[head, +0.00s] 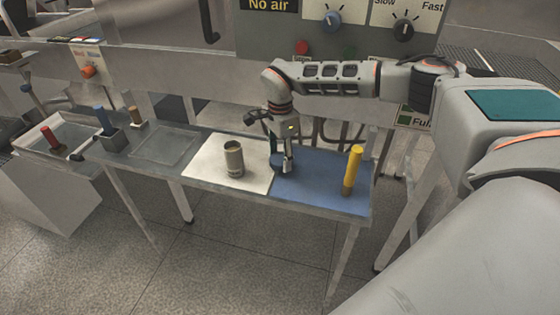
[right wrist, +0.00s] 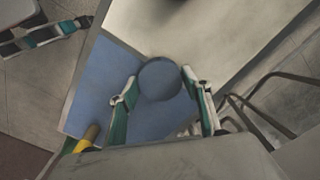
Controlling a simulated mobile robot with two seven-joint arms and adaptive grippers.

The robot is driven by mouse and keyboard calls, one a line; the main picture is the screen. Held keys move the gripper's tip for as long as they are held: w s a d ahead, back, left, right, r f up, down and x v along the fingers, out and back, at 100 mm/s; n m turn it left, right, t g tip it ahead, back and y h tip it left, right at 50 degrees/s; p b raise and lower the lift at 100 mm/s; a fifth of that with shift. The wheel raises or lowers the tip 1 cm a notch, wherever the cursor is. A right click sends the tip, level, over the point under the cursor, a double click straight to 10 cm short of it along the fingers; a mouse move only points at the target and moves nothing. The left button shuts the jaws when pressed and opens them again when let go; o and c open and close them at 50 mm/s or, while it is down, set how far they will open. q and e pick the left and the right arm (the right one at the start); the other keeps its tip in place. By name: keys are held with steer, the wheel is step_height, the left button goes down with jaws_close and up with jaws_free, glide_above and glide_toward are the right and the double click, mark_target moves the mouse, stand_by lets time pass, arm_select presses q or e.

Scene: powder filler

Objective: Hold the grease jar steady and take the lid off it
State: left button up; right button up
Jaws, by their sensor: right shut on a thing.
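The grey-green grease jar (head: 234,160) stands upright on the white mat, with a pale rim at its top. Its edge shows dark at the top of the right wrist view (right wrist: 175,1). My right gripper (head: 281,165) is over the blue mat, right of the jar. It is shut on a round dark blue lid, which lies between its fingers in the right wrist view (right wrist: 160,80). I cannot tell whether the lid touches the mat. What looks like part of my left gripper (right wrist: 50,34) shows at the upper left of that view, away from the jar; its opening is unclear.
A yellow cylinder (head: 353,170) stands at the right end of the blue mat (head: 318,187). The white mat (head: 207,166) adjoins it. A clear plate (head: 163,147) and a small holder (head: 113,138) with a blue item are further left. A machine panel rises behind.

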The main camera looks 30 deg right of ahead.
mark_target(280, 159)
steer(key=shift+f, duration=0.85)
steer(key=shift+f, duration=0.15)
steer(key=o, duration=1.2)
steer(key=shift+o, duration=0.2)
step_height(280, 159, up, 12)
steer(key=shift+r+p, duration=0.2)
steer(key=shift+p, duration=0.1)
steer(key=shift+s+f, duration=0.1)
